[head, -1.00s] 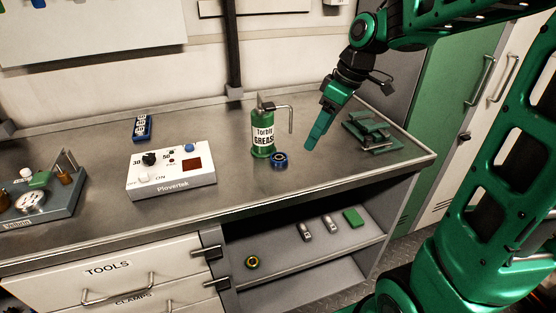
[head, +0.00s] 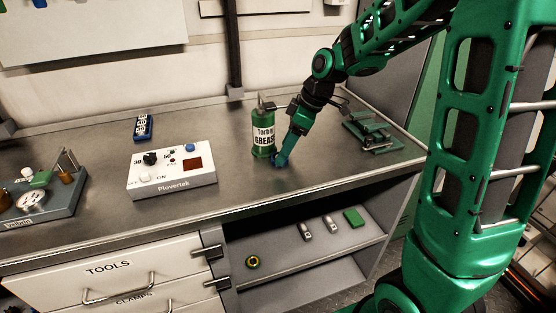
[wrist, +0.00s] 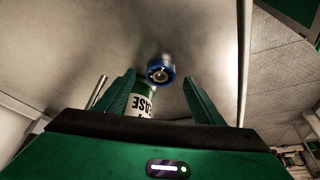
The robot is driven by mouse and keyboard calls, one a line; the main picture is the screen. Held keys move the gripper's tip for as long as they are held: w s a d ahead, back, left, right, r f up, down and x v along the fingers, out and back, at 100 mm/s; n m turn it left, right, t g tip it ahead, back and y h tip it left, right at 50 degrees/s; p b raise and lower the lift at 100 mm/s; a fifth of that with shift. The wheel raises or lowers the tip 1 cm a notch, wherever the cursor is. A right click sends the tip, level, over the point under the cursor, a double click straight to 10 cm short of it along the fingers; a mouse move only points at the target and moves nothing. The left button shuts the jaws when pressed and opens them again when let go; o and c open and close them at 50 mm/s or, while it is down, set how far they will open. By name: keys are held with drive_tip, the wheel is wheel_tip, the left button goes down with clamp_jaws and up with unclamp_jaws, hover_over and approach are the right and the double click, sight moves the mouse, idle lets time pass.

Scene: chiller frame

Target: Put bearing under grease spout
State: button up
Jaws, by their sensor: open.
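The bearing, a blue ring with a metal centre, shows in the wrist view (wrist: 160,70) between my fingertips and a little beyond them. In the head view my gripper (head: 282,161) reaches down to the bench and mostly hides the bearing. My gripper (wrist: 161,78) is open, with a finger on either side of the bearing and a gap to each. The green grease can (head: 263,140) stands upright just left of my gripper; part of it shows in the wrist view (wrist: 142,98).
A white control box (head: 172,178) stands left on the bench, with a blue block (head: 142,127) behind it. A green fixture (head: 372,133) is to the right. The shelf below holds a yellow-black ring (head: 253,262) and a green block (head: 354,217). The front bench middle is clear.

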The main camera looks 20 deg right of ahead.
drive_tip(key=shift+x, duration=1.1)
drive_tip(key=c, duration=1.3)
drive_tip(key=shift+r, duration=0.15)
